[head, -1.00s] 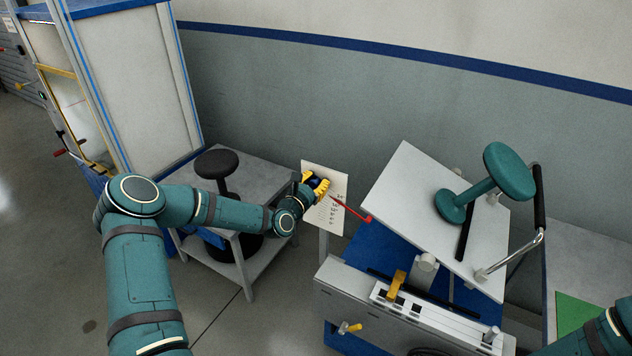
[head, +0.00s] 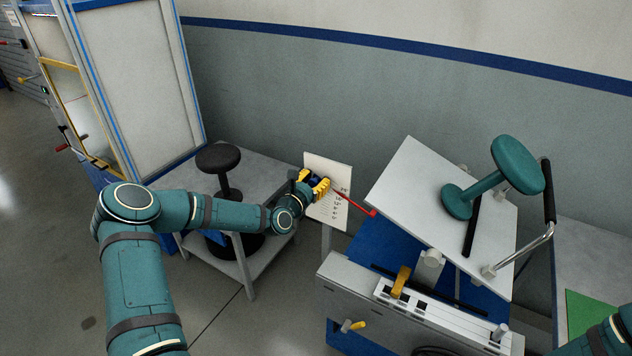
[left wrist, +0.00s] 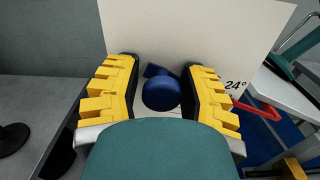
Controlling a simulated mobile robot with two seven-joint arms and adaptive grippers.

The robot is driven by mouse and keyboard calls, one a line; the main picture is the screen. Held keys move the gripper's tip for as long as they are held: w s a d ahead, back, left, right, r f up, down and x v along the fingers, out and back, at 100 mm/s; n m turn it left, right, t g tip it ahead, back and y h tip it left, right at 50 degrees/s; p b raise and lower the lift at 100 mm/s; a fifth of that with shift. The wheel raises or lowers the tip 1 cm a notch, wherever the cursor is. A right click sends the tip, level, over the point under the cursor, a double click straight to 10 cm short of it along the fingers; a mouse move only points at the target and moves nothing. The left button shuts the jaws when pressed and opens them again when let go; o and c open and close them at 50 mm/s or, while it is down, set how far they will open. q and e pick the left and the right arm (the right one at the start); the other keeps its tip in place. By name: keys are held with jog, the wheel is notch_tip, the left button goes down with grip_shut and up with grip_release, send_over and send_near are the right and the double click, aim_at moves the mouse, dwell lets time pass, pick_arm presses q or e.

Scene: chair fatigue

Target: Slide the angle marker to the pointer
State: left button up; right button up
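The angle marker, with a round blue knob (left wrist: 162,92), stands at the white scale board (head: 341,173) with angle marks. My left gripper (head: 320,186) is at the board's face. In the left wrist view its yellow fingers (left wrist: 162,100) are parted on either side of the knob, with what looks like a narrow gap at each side. The red pointer (head: 360,205) runs from the tilted platform side to the board, right of and below the gripper. A "24°" mark shows right of the fingers in the wrist view. My right gripper is out of view.
A tilted grey platform (head: 410,200) carries a teal stool (head: 490,180) to the right of the board. A grey table (head: 265,180) with a dark stool (head: 220,165) stands behind my left arm. A grey wall is behind the board.

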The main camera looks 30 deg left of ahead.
pick_arm(q)
jog(key=shift+o, duration=1.1)
jog(key=s, duration=1.2)
jog(key=shift+a, duration=0.35)
jog(key=shift+o, duration=0.2)
